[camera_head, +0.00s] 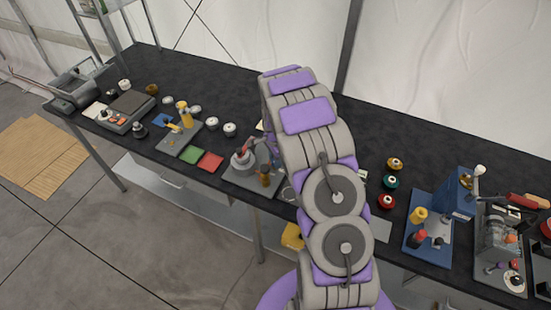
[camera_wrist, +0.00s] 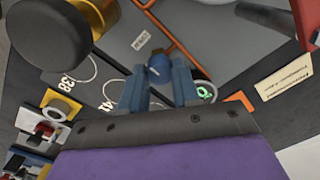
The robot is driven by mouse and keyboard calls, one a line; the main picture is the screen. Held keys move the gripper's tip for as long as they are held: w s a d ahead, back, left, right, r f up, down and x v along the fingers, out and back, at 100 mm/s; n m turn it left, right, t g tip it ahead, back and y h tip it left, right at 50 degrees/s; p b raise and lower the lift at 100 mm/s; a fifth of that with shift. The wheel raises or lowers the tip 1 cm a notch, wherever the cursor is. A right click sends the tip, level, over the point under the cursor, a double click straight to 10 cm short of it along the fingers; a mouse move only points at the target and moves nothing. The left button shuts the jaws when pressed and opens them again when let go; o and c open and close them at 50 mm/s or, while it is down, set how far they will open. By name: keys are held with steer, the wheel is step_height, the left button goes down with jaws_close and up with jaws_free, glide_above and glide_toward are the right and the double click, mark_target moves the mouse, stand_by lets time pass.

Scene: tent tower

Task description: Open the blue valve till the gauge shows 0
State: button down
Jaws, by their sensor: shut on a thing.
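In the wrist view, my gripper (camera_wrist: 160,80) has its two blue-grey fingers around a small blue knob (camera_wrist: 158,65), which looks like the blue valve. The fingers are shut on it; they partly hide its sides. The knob sits by a grey plate with a small printed label and an orange tube or frame. I cannot make out a gauge dial or any reading in either view. In the head view, my arm covers the middle of the bench and hides the valve and my fingertips.
A large dark round knob on a brass-coloured stem (camera_wrist: 95,15) is close at the wrist view's upper left. The black bench (camera_head: 230,85) holds a grey-based device (camera_head: 250,180), a blue-based device (camera_head: 428,235) and colored round parts. The bench's back strip is clear.

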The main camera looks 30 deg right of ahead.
steer(key=c, duration=0.8)
jaws_free()
steer(key=shift+w, duration=0.1)
steer(key=shift+s+r+p, duration=0.2)
steer(key=shift+r+p, duration=0.1)
steer(key=shift+r, duration=4.05)
steer(key=shift+s+r+p, duration=0.15)
steer(key=shift+r+p, duration=0.1)
steer(key=shift+r, duration=4.05)
